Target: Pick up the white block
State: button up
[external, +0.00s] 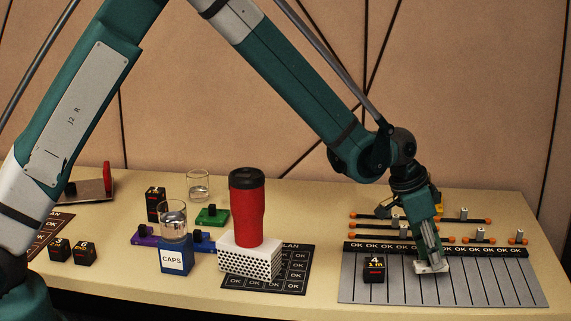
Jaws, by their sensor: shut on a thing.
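A small white block (432,268) lies low at my gripper's tips, over the upper middle of the grey lined board (485,285). My gripper (430,257) points down and is shut on this block; the fingers partly hide it. I cannot tell whether the block touches the board. A larger white block with a perforated front (245,264) stands left of the board, with a red tumbler (247,210) upright on top of it.
A black block marked 4 (374,268) sits on the board left of my gripper. Orange-ended rods and small grey pieces (463,214) lie behind. A glass (173,219) stands on the blue CAPS box (176,258). The board's right part is clear.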

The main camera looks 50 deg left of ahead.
notch_tip(320, 180, up, 8)
jog(key=shift+p, duration=0.7)
jog(key=shift+a, duration=0.1)
